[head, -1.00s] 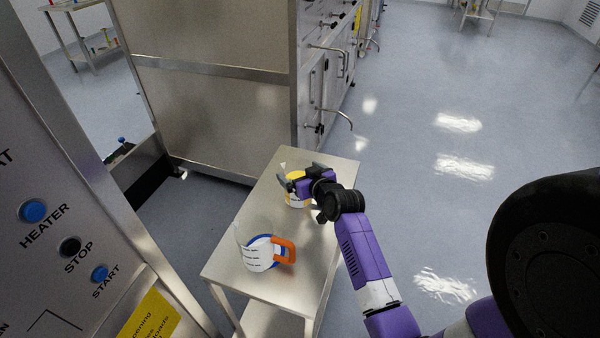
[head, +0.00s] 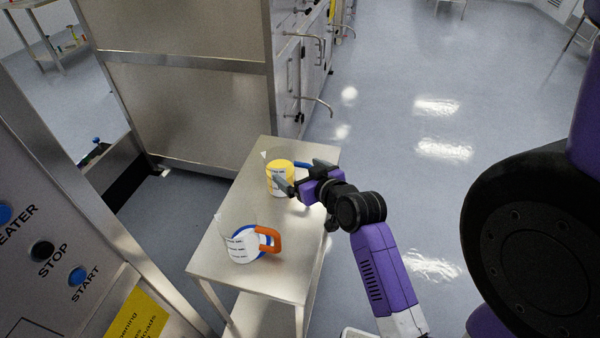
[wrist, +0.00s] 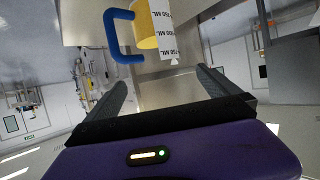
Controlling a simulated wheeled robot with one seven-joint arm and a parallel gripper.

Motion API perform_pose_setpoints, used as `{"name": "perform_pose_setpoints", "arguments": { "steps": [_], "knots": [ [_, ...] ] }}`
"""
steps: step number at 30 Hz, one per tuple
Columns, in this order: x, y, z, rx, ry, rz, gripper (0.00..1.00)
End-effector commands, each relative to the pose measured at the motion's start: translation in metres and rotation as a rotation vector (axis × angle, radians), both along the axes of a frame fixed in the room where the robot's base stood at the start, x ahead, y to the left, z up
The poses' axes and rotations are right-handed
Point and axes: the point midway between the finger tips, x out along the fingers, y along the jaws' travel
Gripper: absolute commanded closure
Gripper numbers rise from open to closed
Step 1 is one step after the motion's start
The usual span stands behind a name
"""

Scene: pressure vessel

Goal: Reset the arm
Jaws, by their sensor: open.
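My gripper (head: 302,176) is open and empty, at the right side of a small steel table. Just beyond it on the table stands a yellow beaker (head: 280,180) with a blue handle, upright. In the wrist view the yellow beaker (wrist: 147,25) and its blue handle (wrist: 118,40) show at the top, ahead of the open fingers (wrist: 165,85) and apart from them. A white beaker (head: 240,247) with an orange handle (head: 270,240) and a blue rim stands nearer on the same table.
The steel table (head: 215,258) has bare top around the beakers. A panel with HEATER, STOP and START buttons (head: 78,276) stands at the left. A large steel cabinet (head: 190,110) with handles stands behind the table. Open floor (head: 410,190) lies to the right.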

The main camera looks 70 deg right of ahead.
Motion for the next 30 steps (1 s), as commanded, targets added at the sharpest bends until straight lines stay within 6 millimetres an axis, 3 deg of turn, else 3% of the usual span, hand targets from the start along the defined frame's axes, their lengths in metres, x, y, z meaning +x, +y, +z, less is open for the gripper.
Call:
{"name": "perform_pose_setpoints", "arguments": {
  "steps": [20, 23, 26, 30],
  "knots": [
    [0.0, 0.0, 0.002, 0.002, -0.009, -0.005, 0.0],
    [-0.001, -0.006, 0.013, -0.021, -0.048, -0.031, 0.0],
    [-0.005, -0.015, 0.037, -0.08, -0.115, -0.074, 0.0],
    [-0.013, 0.01, 0.053, -0.141, -0.189, -0.092, 0.0]
  ]
}}
